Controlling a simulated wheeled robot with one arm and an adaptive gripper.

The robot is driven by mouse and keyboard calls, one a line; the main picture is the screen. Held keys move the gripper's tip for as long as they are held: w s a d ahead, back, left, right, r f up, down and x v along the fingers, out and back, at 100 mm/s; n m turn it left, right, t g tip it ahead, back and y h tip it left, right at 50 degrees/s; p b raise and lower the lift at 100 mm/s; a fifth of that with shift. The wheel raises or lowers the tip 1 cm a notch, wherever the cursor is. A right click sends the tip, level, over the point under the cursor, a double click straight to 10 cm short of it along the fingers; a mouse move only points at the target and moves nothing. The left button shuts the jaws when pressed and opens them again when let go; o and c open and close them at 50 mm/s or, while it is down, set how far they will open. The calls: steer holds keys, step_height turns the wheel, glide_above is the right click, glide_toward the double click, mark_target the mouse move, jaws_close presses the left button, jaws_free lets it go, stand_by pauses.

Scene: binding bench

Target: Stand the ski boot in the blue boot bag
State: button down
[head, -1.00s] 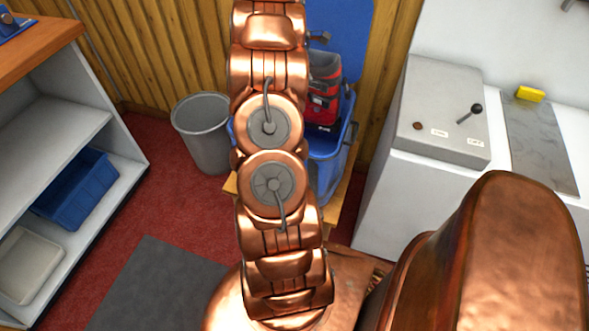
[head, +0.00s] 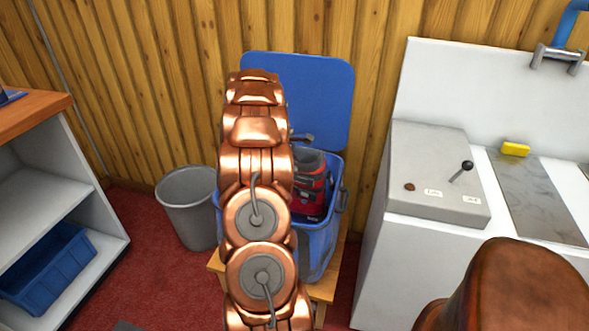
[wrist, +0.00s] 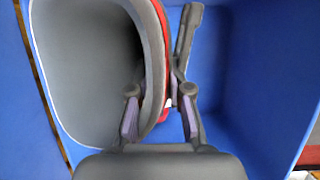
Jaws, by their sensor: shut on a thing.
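The red and black ski boot (head: 312,184) stands upright inside the open blue boot bag (head: 322,246) in the head view, partly hidden by my arm. The bag sits on a wooden stool with its blue lid raised behind it. In the wrist view, my gripper (wrist: 160,100) is shut on the wall of the boot's cuff, with one finger inside the grey opening of the boot (wrist: 85,60) and one outside. Blue bag walls (wrist: 262,70) surround the boot there. The boot's sole and the bag floor under it are hidden.
A grey bin (head: 188,200) stands left of the wooden stool (head: 325,288). A shelf unit with a blue tray (head: 48,268) is at the far left. A white counter with a grey lever box (head: 435,190) and a yellow sponge (head: 515,149) is on the right.

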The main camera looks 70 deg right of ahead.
steer(key=shift+f+b, duration=0.35)
steer(key=shift+f, duration=2.55)
steer(key=c, duration=1.1)
jaws_free()
steer(key=p+v, duration=0.2)
steer(key=v, duration=1.1)
steer(key=shift+s+r, duration=0.1)
steer(key=shift+s, duration=0.1)
steer(key=shift+w, duration=0.1)
